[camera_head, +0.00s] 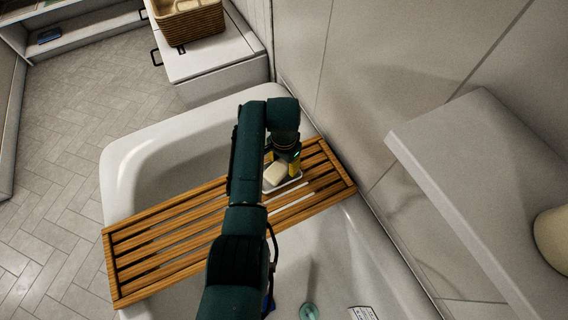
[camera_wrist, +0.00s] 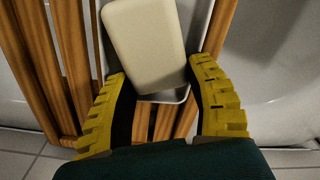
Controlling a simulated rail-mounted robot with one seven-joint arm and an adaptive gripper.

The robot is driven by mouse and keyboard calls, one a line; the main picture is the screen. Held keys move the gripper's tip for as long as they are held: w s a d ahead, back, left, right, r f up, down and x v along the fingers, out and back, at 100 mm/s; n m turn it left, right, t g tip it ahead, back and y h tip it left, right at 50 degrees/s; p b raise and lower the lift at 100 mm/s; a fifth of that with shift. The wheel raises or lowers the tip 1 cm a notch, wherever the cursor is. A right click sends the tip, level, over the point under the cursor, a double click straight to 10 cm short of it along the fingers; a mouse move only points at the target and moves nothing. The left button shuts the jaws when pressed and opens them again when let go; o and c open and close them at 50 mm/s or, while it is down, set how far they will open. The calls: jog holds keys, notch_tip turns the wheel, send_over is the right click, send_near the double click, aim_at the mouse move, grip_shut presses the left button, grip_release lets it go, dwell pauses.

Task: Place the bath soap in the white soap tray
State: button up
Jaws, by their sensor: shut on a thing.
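The bath soap (camera_head: 275,174) is a cream, rounded block. In the wrist view the soap (camera_wrist: 145,42) sits between the yellow fingertips of my gripper (camera_wrist: 157,68), which is shut on it. The white soap tray (camera_head: 291,184) is on the wooden bath rack, directly around and below the soap in the head view. In the wrist view the tray's near end (camera_wrist: 180,95) shows beneath the soap, which covers much of it. The soap looks slightly turned relative to the tray. I cannot tell whether the soap touches the tray floor. My gripper (camera_head: 282,167) is partly hidden by my arm in the head view.
The slatted wooden rack (camera_head: 150,262) spans the white bathtub (camera_head: 125,150). A tiled wall and a light ledge (camera_head: 470,150) stand to the right. A wicker basket (camera_head: 190,25) rests on a white cabinet behind the tub. The rack's left part is clear.

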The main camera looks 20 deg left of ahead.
aim_at(284, 163)
jog(key=shift+s+d+f, duration=0.1)
jog(key=shift+s+f, duration=0.15)
jog(key=shift+f, duration=0.35)
jog(key=o, duration=1.1)
jog(key=shift+f, duration=0.1)
jog(key=shift+o, duration=0.2)
notch_tip(284, 163, up, 13)
jog(key=p, duration=0.1)
jog(key=shift+p, duration=0.35)
jog(key=shift+w, duration=0.15)
